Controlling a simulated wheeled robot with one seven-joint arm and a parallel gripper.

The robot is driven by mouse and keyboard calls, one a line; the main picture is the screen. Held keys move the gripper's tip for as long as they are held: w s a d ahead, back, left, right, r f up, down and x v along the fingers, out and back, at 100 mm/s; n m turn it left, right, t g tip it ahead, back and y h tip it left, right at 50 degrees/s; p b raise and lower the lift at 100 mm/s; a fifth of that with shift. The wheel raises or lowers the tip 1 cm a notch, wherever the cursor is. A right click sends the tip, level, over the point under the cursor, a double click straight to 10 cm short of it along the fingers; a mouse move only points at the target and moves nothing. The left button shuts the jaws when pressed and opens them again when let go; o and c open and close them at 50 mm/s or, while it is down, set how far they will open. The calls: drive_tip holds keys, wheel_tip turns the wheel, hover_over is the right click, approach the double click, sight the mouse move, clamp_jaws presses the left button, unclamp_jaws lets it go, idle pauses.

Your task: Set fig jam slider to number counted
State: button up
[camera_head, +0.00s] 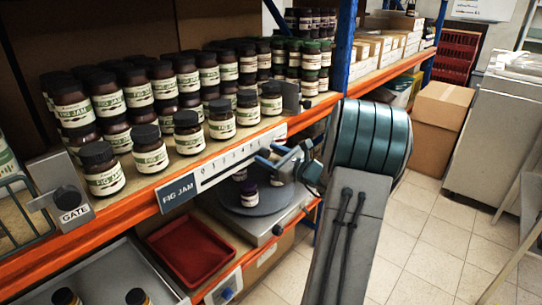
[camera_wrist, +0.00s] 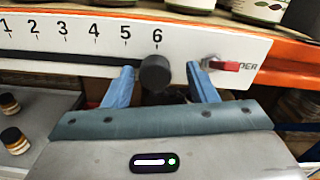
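The fig jam slider is a white strip (camera_head: 222,166) with a row of numbers along the orange shelf edge, beside a dark FIG JAM sign (camera_head: 178,192). In the wrist view the strip (camera_wrist: 60,42) shows 1 to 6 over a dark slot. A round black knob (camera_wrist: 155,73) sits just below the 6. My gripper (camera_wrist: 160,72) is open, its blue fingers on either side of the knob, with a clear gap on the right. In the head view my gripper (camera_head: 285,163) is at the strip's right end, hiding part of it. Fig jam jars (camera_head: 149,149) stand above, some stacked behind.
A red tab (camera_wrist: 224,65) with partly hidden lettering is right of the knob. A GATE lever (camera_head: 72,208) is at the shelf's left. A round turntable (camera_head: 262,200) with jars and a red tray (camera_head: 190,250) are below. The tiled floor at right is open, beside a cardboard box (camera_head: 437,125).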

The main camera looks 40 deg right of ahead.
drive_tip(key=shift+s, duration=0.1)
drive_tip(key=v, duration=1.3)
drive_tip(key=shift+s, duration=0.35)
drive_tip(key=a+r+n+g+y+p, duration=0.1)
drive_tip(key=a+n+g+y+p, duration=0.1)
drive_tip(key=a+n+g, duration=0.75)
drive_tip(key=a+r+n+g+y+p, duration=0.1)
drive_tip(key=a+n+g+y+p, duration=0.2)
drive_tip(key=a, duration=1.2)
drive_tip(key=s+a+r+n+g+h+p, duration=0.1)
drive_tip(key=s+a+r+n+h+p, duration=0.1)
drive_tip(key=n, duration=0.7)
drive_tip(key=s+a+r+n+g+h+p, duration=0.1)
drive_tip(key=s+a+r+n+h+p, duration=0.1)
drive_tip(key=s+a+n+h, duration=0.3)
drive_tip(key=s+n+h, duration=0.2)
drive_tip(key=s+n, duration=0.2)
drive_tip(key=shift+s+a+p, duration=0.2)
drive_tip(key=shift+p, duration=0.2)
